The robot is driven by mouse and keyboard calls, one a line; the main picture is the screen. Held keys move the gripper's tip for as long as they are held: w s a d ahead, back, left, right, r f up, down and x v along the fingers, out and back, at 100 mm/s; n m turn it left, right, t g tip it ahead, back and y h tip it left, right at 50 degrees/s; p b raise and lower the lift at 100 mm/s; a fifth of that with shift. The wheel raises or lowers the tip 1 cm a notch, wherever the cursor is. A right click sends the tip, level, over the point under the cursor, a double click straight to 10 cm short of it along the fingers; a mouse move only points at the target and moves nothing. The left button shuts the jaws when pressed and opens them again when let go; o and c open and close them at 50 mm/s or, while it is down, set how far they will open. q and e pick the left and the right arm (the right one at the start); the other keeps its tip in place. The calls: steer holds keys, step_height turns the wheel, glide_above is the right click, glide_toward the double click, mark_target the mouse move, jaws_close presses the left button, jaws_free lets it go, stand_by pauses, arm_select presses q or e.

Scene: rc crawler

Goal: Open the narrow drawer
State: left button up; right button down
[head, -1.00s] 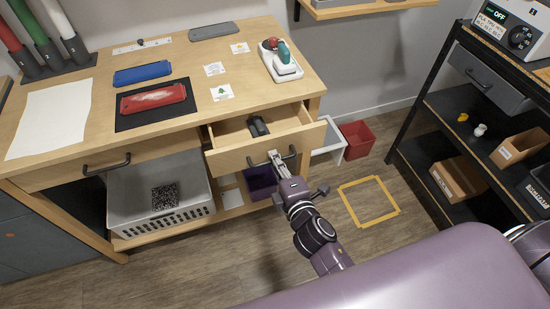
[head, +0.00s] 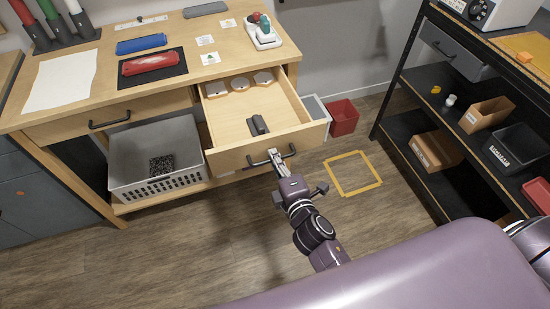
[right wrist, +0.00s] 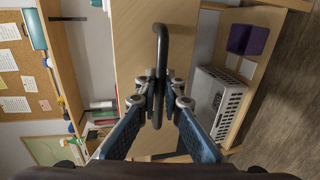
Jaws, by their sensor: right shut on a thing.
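The narrow drawer (head: 232,155) at the right of the wooden workbench stands well out from the bench. Inside it lie a dark grey object (head: 258,125) near the front and several pale flat shapes (head: 240,83) at the back. My right gripper (head: 274,158) is shut on the drawer's dark bar handle (head: 291,149). In the right wrist view both fingers of the gripper (right wrist: 158,98) close around the handle (right wrist: 161,45). My left gripper is not in view.
A grey basket (head: 120,157) stands under the wider shut drawer (head: 70,124). A red bin (head: 343,118) is on the floor right of the bench. A black shelf unit (head: 388,90) stands at the right. The floor with the yellow taped square (head: 352,174) is clear.

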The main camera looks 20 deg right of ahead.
stand_by(0.3)
steer(key=c, duration=2.3)
jaws_free()
steer(key=shift+c, duration=0.2)
steer(key=v, duration=1.2)
steer(key=s+a+f+m+g, duration=0.1)
steer(key=s+f+m+g, duration=0.25)
steer(key=f, duration=0.75)
steer(key=s+f+m+g, duration=0.2)
steer(key=s+f, duration=0.2)
steer(key=f, duration=0.7)
steer(key=s+a+f+m+g, duration=0.1)
steer(key=s+f+m+g, duration=0.2)
steer(key=f, duration=0.8)
steer(key=s+d+f+m+g, duration=0.3)
steer(key=s+d+f, duration=0.2)
steer(key=s, duration=0.6)
steer(key=s+d+f+m+g, duration=0.3)
steer(key=s+d+f+m, duration=0.1)
steer(key=s+f, duration=0.6)
steer(key=shift+s+d+f+h, duration=0.3)
steer(key=shift+s+d+f, duration=0.1)
steer(key=shift+s, duration=0.3)
